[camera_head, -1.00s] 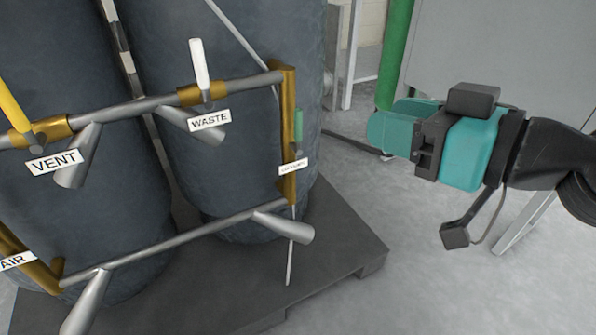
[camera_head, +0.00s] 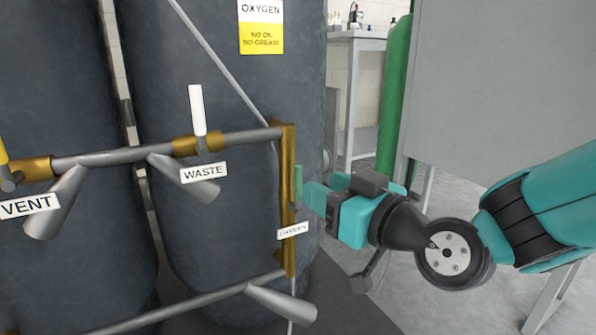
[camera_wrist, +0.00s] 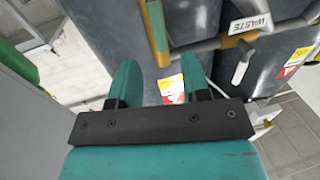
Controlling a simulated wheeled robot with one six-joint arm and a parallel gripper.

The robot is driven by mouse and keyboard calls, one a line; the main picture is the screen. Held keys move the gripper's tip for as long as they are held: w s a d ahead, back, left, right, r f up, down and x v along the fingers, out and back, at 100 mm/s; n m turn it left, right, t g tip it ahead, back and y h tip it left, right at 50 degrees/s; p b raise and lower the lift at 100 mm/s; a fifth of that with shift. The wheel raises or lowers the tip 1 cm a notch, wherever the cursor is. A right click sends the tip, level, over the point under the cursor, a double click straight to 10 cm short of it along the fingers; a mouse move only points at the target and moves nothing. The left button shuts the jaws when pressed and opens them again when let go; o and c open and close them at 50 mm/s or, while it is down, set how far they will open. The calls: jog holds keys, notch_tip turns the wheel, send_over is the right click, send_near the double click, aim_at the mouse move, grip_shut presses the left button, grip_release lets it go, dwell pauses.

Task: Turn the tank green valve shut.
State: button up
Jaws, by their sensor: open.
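The green valve handle (camera_head: 298,182) stands upright beside the brass vertical fitting (camera_head: 287,200), above a small label that seems to read OXYGEN (camera_head: 293,231). My gripper (camera_head: 308,196) is at the right of the handle, its fingertips close to it. I cannot tell whether they touch. In the wrist view my gripper (camera_wrist: 160,68) has its two teal fingers apart with nothing between them. The green handle (camera_wrist: 154,18) shows there at the top, beyond the fingertips, with the brass fitting below it.
A white WASTE valve handle (camera_head: 197,110) and grey pipes run across the dark tanks (camera_head: 215,60) at left. A tall green cylinder (camera_head: 394,95) and a grey panel (camera_head: 490,90) stand behind my arm. Open floor shows at right.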

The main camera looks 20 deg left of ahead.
aim_at(302, 178)
jog(key=b+x, duration=0.1)
jog(key=x, duration=0.6)
jog(key=shift+f, duration=0.1)
grip_shut()
